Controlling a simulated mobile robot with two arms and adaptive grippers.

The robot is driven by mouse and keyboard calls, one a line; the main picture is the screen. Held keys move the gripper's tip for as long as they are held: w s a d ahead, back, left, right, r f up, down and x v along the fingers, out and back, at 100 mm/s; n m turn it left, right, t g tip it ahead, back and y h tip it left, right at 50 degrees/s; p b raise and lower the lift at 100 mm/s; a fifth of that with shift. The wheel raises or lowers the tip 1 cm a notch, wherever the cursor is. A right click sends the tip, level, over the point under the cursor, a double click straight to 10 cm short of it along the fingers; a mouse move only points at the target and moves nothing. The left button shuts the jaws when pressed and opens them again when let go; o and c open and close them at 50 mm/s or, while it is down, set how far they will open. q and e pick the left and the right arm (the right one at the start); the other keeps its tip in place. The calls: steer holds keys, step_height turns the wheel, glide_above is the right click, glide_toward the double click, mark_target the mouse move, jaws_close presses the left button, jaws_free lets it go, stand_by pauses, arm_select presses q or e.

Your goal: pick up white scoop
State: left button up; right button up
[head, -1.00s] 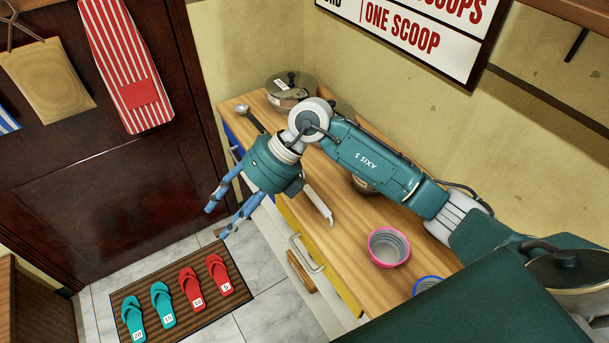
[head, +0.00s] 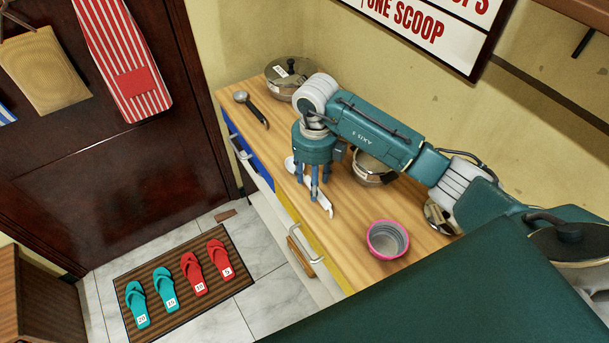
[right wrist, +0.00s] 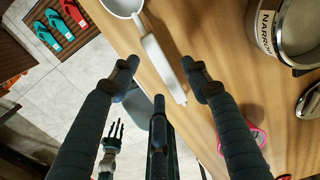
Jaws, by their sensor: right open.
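The white scoop (head: 329,209) lies on the wooden counter (head: 345,225), near its front edge, partly hidden by my right gripper in the head view. In the right wrist view, the scoop's bowl is cut off at the top edge and its white handle (right wrist: 160,64) runs down to the right. My right gripper (head: 318,190) points down over the scoop. In the right wrist view, its open, empty fingers (right wrist: 160,76) spread to either side of the handle. A small dark hand (right wrist: 114,134), apparently my left gripper, shows low over the floor; its finger state is unclear.
A lidded pot (head: 290,78) and a dark-handled metal scoop (head: 252,108) stand at the counter's far end. A steel pot (head: 372,168) and a pink-rimmed cup (head: 388,240) are nearby. Drawer handles (head: 301,250) stick out in front. Sandals lie on a mat (head: 215,297).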

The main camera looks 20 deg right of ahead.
mark_target(309, 185)
steer(key=shift+f+p, duration=0.3)
steer(key=shift+f, duration=1.35)
steer(key=shift+c, duration=0.2)
jaws_close()
steer(key=shift+r, duration=0.15)
